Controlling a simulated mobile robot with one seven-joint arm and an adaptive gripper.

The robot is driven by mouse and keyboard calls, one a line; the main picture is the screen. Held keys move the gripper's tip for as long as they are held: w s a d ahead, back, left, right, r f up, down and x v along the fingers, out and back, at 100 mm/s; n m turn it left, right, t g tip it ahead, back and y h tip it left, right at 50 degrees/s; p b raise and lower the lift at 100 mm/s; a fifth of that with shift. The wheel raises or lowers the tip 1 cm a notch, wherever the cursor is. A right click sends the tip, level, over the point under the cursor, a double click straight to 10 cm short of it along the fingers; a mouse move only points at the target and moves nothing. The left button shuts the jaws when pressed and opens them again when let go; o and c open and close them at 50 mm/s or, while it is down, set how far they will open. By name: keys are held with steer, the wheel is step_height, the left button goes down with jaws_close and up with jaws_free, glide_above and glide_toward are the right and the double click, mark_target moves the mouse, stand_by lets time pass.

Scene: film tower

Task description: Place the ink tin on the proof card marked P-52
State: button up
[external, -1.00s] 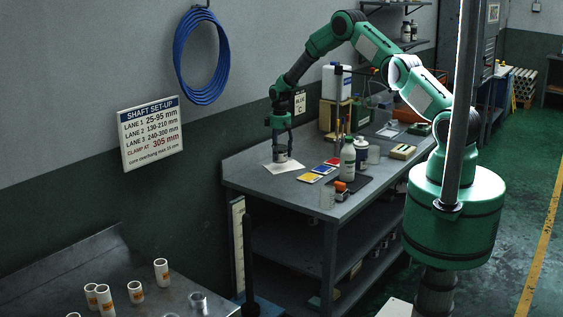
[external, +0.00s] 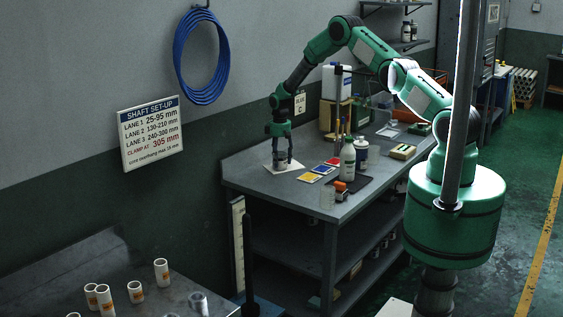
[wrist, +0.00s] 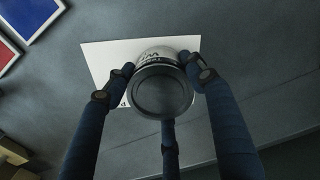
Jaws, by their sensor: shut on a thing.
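The ink tin (external: 280,160), a small can with a dark round end and a pale label, is between the fingers of my gripper (external: 281,158). In the wrist view the tin (wrist: 162,92) sits among three dark blue fingers of my gripper (wrist: 160,72), which are closed around it. The white proof card (external: 294,168) lies flat at the bench's near-left end, and also shows behind the tin in the wrist view (wrist: 97,60). The tin is over the card, at or close to its surface; contact cannot be told. The card's mark is mostly hidden.
Red, blue and yellow cards (external: 309,178) lie right of the proof card. The wall is close behind.

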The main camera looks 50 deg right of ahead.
mark_target(280, 154)
steer(key=shift+f, duration=0.1)
steer(key=o, duration=1.4)
step_height(280, 154, up, 12)
steer(key=shift+r, duration=0.15)
stand_by(0.5)
